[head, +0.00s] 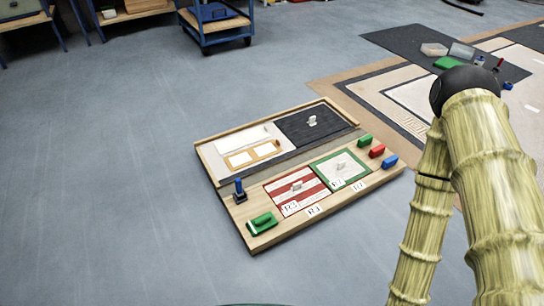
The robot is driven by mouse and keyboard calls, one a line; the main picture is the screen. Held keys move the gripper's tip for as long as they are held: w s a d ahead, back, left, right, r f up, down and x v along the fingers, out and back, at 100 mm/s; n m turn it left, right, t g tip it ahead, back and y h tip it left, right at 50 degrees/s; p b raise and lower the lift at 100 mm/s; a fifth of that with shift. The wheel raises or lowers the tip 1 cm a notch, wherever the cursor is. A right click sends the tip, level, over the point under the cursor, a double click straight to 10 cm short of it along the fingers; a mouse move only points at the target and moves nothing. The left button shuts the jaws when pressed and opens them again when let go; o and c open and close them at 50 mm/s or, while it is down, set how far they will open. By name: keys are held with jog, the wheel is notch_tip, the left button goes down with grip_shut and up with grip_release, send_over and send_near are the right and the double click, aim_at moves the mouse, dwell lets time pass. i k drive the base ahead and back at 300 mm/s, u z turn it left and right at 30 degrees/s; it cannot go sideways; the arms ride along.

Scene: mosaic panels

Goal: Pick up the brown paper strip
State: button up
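A wooden mosaic board (220,207) lies on the floor in the middle of the head view. In its upper left panel lies a flat tan-brown piece (234,162) around two white rectangles, below a pale strip (243,138). The tan-brown piece is the only brown flat thing I see inside the panels; I cannot tell for sure that it is the brown paper strip. My gripper is not in view.
The board also carries a dark panel (301,127), a red-striped panel (286,198), a green-bordered panel (351,161), a green block (262,222), a red block (377,150) and a blue block (389,161). A blue cart (212,28) stands behind. Floor left is clear.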

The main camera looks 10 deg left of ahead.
aim_at(236, 162)
jog(key=z, duration=1)
jog(key=i, duration=1.15)
jog(key=u, duration=1.45)
